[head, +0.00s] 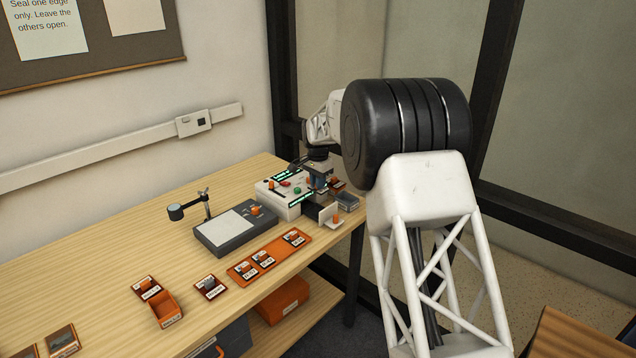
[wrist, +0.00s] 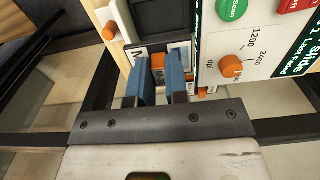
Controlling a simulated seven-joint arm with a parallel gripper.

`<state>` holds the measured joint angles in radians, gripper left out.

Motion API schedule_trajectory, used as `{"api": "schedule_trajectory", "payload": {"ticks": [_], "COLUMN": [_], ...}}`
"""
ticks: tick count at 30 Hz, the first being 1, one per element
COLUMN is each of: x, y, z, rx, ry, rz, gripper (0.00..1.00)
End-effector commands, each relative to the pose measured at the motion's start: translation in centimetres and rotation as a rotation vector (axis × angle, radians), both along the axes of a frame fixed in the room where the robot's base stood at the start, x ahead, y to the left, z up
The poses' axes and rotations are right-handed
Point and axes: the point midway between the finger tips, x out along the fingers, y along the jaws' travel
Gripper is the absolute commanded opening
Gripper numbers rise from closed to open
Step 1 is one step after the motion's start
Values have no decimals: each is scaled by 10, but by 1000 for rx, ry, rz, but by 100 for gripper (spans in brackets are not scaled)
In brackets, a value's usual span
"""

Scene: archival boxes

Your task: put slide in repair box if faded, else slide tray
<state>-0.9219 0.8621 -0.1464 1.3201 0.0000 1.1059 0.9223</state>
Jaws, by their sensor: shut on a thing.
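My gripper (wrist: 160,76) has its two blue fingers shut on an orange piece (wrist: 158,61), which seems to be the handle of a slide with a dark and white label (wrist: 136,49). The fingers hide much of it, and its picture is not visible. In the head view my gripper (head: 318,172) is at the scanner (head: 284,196), mostly hidden by my arm. An orange tray (head: 246,280) holds several slides with orange handles. A small open orange box (head: 168,310) stands left of it. Their labels are too small to read.
Loose slides lie at the left (head: 147,288) and by the tray (head: 210,287). The scanner's orange dial (wrist: 231,66) and buttons are close to my fingers.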

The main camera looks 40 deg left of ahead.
Motion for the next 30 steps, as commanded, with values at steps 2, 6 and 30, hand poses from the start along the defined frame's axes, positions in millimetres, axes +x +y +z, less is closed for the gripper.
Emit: {"api": "schedule_trajectory", "payload": {"ticks": [2, 6, 30], "x": [1, 9, 121], "y": [0, -2, -34], "z": [0, -3, -37], "rx": [0, -1, 0], "ry": [0, 1, 0], "rz": [0, -1, 0], "gripper": [0, 0, 0]}}
